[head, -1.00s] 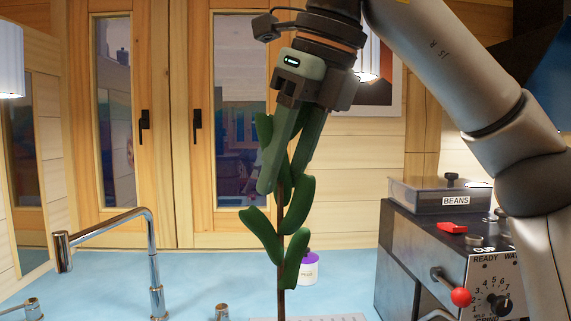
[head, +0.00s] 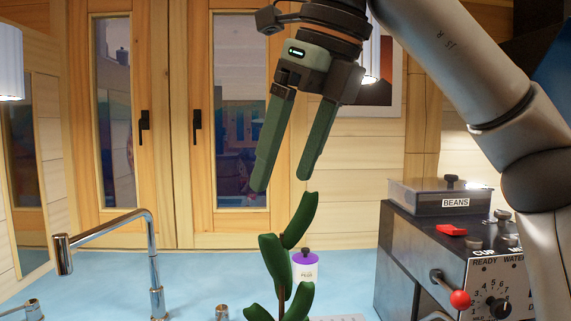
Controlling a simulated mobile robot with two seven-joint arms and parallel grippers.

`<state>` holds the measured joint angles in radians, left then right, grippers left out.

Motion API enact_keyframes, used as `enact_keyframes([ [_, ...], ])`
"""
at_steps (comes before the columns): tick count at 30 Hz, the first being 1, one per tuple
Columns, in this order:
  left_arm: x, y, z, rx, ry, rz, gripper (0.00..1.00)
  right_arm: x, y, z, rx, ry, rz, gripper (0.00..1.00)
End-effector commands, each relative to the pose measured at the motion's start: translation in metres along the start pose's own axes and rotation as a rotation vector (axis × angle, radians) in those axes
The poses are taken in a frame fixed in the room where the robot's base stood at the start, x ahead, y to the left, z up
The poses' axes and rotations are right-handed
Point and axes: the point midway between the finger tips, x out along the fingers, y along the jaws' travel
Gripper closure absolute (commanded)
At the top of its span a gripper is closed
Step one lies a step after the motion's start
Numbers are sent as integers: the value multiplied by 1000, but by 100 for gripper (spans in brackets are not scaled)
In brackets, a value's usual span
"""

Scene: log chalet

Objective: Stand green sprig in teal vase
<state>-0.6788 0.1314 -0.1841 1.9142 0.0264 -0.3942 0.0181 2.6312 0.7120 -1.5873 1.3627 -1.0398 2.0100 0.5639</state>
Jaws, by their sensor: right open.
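The green sprig (head: 272,262) stands roughly upright at the bottom middle of the head view, with thick green leaves on a thin brown stem. Its lower end is cut off by the picture's edge, so I cannot see what it stands in. My right gripper (head: 284,186) is open and empty above the sprig, its two fingers pointing down and apart from the top leaf. The teal vase is not in view. My left gripper is not in view.
A chrome tap (head: 152,250) stands at the left on the blue counter (head: 190,275). A small white bottle with a purple cap (head: 305,267) is behind the sprig. A coffee machine (head: 440,255) with a beans box (head: 437,198) stands at the right. Windows are behind.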

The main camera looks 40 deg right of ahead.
Motion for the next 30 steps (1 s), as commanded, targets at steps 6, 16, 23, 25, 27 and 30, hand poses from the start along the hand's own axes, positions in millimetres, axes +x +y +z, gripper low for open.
enact_keyframes([
  [6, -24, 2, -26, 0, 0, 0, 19, -57, 0, 3, 2, -6, -2, 18],
  [16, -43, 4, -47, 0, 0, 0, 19, -106, 0, 1, 0, -2, -1, 18],
  [23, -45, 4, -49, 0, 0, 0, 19, -111, 0, 0, 0, -1, 0, 18],
  [25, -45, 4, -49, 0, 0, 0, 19, -111, 0, 0, 0, -1, 0, 18],
  [27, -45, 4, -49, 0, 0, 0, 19, -111, 0, 0, 0, -1, 0, 18],
  [30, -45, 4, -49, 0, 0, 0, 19, -111, 0, 0, 0, -1, 0, 18],
])
